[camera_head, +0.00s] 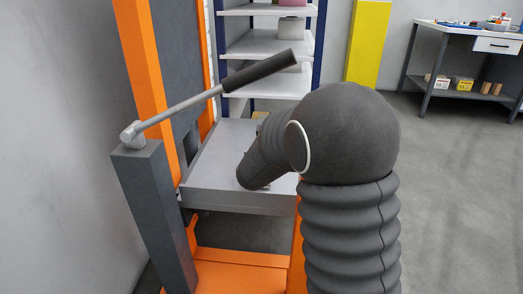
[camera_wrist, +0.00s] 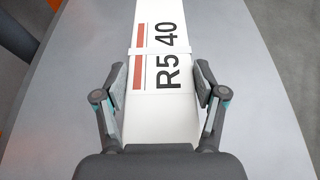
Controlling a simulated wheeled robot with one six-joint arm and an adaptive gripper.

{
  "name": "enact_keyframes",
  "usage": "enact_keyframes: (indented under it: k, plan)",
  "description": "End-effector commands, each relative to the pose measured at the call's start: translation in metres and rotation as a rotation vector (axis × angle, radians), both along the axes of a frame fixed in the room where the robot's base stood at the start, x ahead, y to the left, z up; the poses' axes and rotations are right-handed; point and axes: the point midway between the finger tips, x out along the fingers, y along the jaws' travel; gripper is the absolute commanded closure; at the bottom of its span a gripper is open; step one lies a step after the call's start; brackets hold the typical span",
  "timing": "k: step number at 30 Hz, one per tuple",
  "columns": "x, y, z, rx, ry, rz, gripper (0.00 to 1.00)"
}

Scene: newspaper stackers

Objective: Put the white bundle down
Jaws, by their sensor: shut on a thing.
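The white bundle (camera_wrist: 178,108) lies between the fingers of my gripper (camera_wrist: 160,84) in the wrist view, with a red stripe and black "R5 40" printing. My gripper is shut on its two sides. The bundle runs away from me over a grey platform (camera_wrist: 75,85). Whether it touches the platform is hard to tell. In the head view my dark arm reaches down over the grey platform (camera_head: 222,172) of the orange stacker. My arm hides the gripper and most or all of the bundle there.
A grey post (camera_head: 158,215) with a black-gripped lever (camera_head: 258,72) stands left of the platform. Behind are shelves (camera_head: 258,44) with boxes and a yellow post (camera_head: 368,42). A workbench (camera_head: 470,32) stands at the back right. The floor (camera_head: 450,170) on the right is clear.

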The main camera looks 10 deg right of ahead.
Motion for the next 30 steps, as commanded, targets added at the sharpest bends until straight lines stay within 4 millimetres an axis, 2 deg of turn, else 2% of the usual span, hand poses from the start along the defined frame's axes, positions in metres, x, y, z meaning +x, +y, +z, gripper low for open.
enact_keyframes:
  k: [15, 16, 18, 30]
  plan:
    - [0.0011, 0.0008, -0.005, -0.001, -0.008, 0.001, 0.99]
    - [0.0002, 0.001, -0.0068, 0.0, -0.002, 0.002, 0.22]
    - [0.0002, 0.001, -0.0066, 0.0, -0.002, 0.001, 0.05]
    - [0.0001, 0.0009, -0.004, 0.0, -0.002, 0.001, 0.05]
